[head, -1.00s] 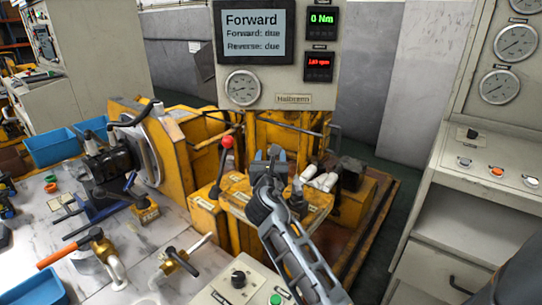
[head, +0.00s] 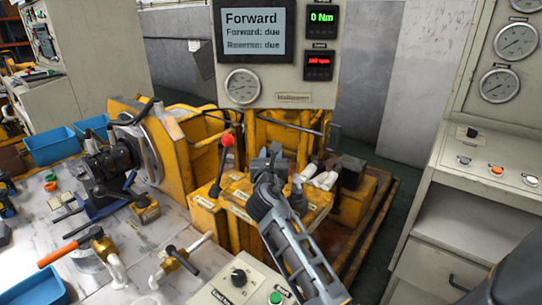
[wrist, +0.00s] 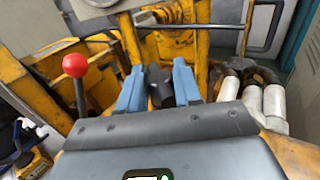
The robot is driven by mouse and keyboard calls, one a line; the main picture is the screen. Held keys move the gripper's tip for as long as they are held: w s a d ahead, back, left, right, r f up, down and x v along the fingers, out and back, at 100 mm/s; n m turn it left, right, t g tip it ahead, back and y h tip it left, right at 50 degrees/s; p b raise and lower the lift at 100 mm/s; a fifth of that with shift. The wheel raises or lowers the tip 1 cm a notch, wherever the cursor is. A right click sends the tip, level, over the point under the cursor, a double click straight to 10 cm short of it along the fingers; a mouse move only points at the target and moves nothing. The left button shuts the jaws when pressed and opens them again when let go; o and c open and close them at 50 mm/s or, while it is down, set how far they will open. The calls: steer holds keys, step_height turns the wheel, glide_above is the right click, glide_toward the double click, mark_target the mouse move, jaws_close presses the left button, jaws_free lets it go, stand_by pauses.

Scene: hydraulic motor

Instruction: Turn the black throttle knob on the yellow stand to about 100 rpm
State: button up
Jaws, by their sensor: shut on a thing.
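The black throttle knob (wrist: 160,90) sits between the two blue fingers of my gripper (wrist: 159,86) in the wrist view. The fingers are shut on its sides. In the head view, my gripper (head: 268,165) reaches over the top of the yellow stand (head: 236,190) and largely hides the knob. The red speed display (head: 318,67) on the panel shows a small rpm figure, too blurred to read surely. The green display (head: 321,22) above it reads 0 Nm.
A red-balled lever (head: 227,141) stands just left of my gripper; its red ball (wrist: 75,65) also shows in the wrist view. Pale cylinders (wrist: 273,104) are close on the right. The screen (head: 253,32) reads Forward, with Forward and Reverse due. A control box (head: 235,290) lies below.

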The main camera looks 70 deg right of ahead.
steer(key=shift+w+m+g, duration=0.1)
steer(key=shift+m+g, duration=0.2)
steer(key=shift+g, duration=0.1)
steer(key=shift+a+m+g+h, duration=0.1)
steer(key=shift+m+g+h, duration=0.35)
steer(key=shift+g, duration=0.35)
steer(key=m+g, duration=0.1)
steer(key=g, duration=0.1)
steer(key=m+g, duration=0.2)
steer(key=g, duration=0.1)
steer(key=shift+w+m, duration=0.1)
steer(key=shift+m, duration=0.15)
steer(key=m+g, duration=0.1)
steer(key=g, duration=0.2)
steer(key=m+g+y, duration=0.1)
steer(key=m+g, duration=0.1)
steer(key=shift+m+g, duration=0.3)
steer(key=shift+g, duration=0.1)
steer(key=shift+m+g+y, duration=1.45)
steer(key=shift+m+g, duration=0.35)
steer(key=shift+g, duration=0.6)
steer(key=o, duration=1)
steer(key=b+v, duration=0.2)
steer(key=v, duration=0.5)
steer(key=shift+w+a, duration=0.1)
steer(key=shift+w, duration=0.15)
